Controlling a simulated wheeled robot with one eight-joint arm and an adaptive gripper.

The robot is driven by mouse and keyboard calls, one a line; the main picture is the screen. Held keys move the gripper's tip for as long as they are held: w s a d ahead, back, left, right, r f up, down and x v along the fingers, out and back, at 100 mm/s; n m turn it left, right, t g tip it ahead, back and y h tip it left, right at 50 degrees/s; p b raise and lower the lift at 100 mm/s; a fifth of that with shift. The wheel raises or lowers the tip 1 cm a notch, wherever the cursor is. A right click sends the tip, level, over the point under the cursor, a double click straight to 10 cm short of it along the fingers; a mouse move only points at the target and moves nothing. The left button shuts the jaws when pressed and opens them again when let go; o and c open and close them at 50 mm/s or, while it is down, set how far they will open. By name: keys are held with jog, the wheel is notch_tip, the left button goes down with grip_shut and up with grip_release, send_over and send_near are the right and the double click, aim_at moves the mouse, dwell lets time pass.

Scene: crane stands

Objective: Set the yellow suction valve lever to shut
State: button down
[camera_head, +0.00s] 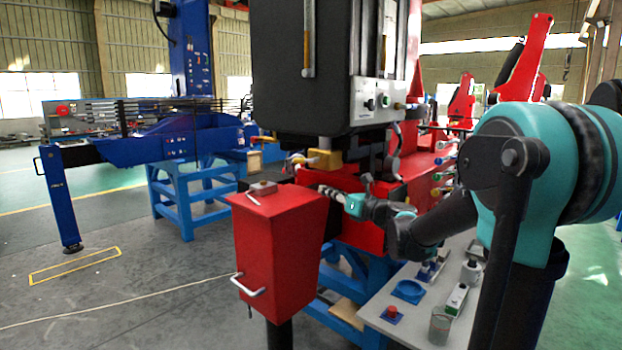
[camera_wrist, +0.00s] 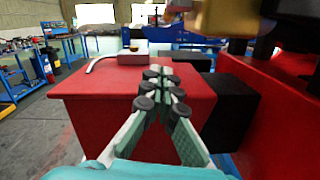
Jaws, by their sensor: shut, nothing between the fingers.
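A yellow valve body (camera_head: 326,159) sits under the dark tank on the red machine in the head view, with a small fitting (camera_head: 297,159) at its left. In the wrist view a yellow part (camera_wrist: 232,16) shows at the top edge, cut off and close to the camera. I cannot make out the lever's exact position in either view. My gripper (camera_head: 324,190) is shut and empty, below the yellow body and apart from it. In the wrist view its fingertips (camera_wrist: 164,73) meet above the red box.
A red box (camera_head: 278,236) with a pale handle stands in front of the gripper; its top (camera_wrist: 90,82) fills the wrist view's middle. A grey bench (camera_head: 450,318) with several small items is at lower right. Open floor lies left of the box.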

aim_at(305, 160)
jog(key=x, duration=0.9)
jog(key=r, duration=0.2)
jog(key=w, duration=0.1)
jog(key=shift+a+r, duration=0.25)
jog(key=shift+r, duration=0.15)
jog(key=shift+w+r, duration=0.2)
jog(key=shift+r, duration=0.35)
jog(key=shift+r, duration=0.1)
jog(key=shift+w+a+r, duration=0.2)
jog(key=shift+w+r, duration=0.1)
jog(key=shift+r, duration=0.35)
